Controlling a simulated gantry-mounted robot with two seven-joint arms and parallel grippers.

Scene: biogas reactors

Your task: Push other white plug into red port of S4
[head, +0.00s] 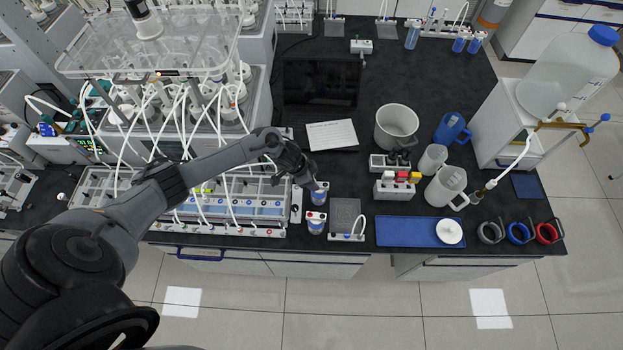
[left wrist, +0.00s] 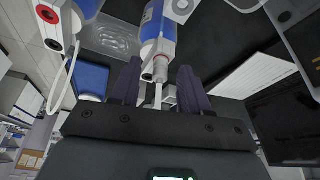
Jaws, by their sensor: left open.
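Which unit is S4 is unreadable. My right gripper is out of view.
The reactor rack (head: 215,230) with many tubes is to the left. A blue tray (head: 398,232) lies to the right.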

